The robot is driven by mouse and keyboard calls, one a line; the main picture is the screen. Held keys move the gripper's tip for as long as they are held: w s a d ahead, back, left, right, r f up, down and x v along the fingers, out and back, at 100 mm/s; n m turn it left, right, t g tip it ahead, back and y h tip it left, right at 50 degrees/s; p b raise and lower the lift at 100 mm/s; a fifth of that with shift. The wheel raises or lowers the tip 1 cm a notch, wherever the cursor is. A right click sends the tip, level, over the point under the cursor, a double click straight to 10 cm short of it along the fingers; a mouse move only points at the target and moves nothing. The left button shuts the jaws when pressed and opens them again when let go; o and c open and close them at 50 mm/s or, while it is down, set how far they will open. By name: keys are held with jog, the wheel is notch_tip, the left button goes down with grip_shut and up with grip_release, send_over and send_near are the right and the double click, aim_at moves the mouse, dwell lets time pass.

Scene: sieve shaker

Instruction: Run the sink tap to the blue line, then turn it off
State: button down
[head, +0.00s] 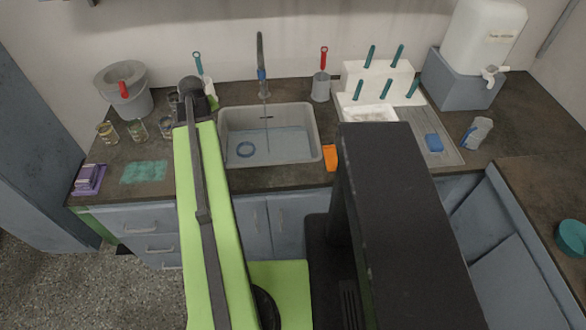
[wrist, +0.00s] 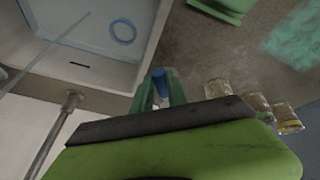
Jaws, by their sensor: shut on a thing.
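The grey sink (head: 317,140) stands in the counter, with bluish water (head: 285,145) and a blue ring (head: 245,149) in it. The tap (head: 260,50) rises behind it. A thin stream (head: 268,135) falls into the basin; it also crosses the wrist view (wrist: 45,50). In the wrist view my gripper (wrist: 160,92) is shut on a small blue knob (wrist: 159,76) beside the sink's back corner. In the head view my arm hides the knob and the jaws.
Jars (head: 138,129) and a grey bucket (head: 125,100) stand left of the sink. An orange item (head: 330,158) lies at its right edge. A white rack (head: 375,80) with teal handles, a drainer (head: 440,155) and a white tank (head: 480,40) are further right.

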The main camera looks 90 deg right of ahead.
jog(key=w+m+g, duration=0.1)
jog(key=w+m, duration=0.1)
jog(key=m, duration=0.1)
jog(key=w+a+m+g, duration=0.1)
jog(key=w+m, duration=0.1)
jog(key=m, duration=0.1)
jog(key=shift+w+a+m+g, duration=0.1)
jog(key=shift+w+m+g, duration=0.1)
jog(key=shift+m+g, duration=0.15)
dwell(0.6)
jog(key=c, duration=1.3)
grip_release()
jog(key=shift+w, duration=0.1)
jog(key=shift+o, duration=0.3)
